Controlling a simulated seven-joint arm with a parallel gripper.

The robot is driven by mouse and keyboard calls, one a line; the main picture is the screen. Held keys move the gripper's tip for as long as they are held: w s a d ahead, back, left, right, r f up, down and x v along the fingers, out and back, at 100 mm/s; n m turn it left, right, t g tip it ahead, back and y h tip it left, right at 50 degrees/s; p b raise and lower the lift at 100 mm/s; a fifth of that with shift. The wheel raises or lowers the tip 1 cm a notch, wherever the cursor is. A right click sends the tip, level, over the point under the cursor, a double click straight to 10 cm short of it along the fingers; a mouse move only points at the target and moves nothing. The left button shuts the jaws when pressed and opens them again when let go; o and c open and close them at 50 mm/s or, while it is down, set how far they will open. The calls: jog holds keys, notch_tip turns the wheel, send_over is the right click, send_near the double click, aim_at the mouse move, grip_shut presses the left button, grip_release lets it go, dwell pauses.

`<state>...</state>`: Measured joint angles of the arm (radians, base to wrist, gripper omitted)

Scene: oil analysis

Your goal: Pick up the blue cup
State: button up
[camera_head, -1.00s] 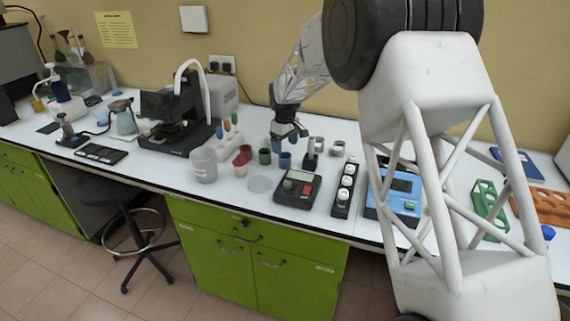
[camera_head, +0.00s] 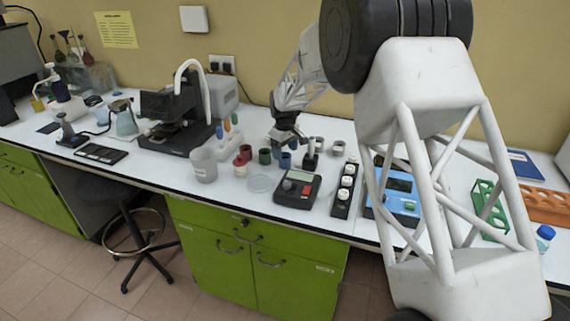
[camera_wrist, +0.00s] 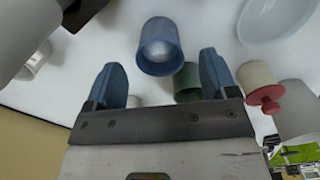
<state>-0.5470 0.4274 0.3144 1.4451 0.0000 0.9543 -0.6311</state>
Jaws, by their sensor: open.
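The blue cup (camera_wrist: 158,48) stands on the white bench. In the wrist view it lies between and beyond the two fingertips of my gripper (camera_wrist: 159,82). The fingers are apart, with nothing between them, and the cup's open mouth faces the camera. In the head view the blue cup (camera_head: 285,160) is small, just below my gripper (camera_head: 287,140), which is above the bench and partly overlaps the view of the cup's surroundings. I cannot tell the exact gap between the fingers and the cup.
A grey meter (camera_head: 298,189) and a black strip with white knobs (camera_head: 345,190) lie in front and to the right. A clear round dish (camera_head: 261,184) is nearby.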

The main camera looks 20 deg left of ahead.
aim_at(285, 160)
jog(key=shift+f, duration=2.6)
jog(key=shift+c, duration=0.4)
jog(key=c, duration=0.9)
jog(key=shift+r, duration=0.2)
jog(key=shift+r, duration=4.85)
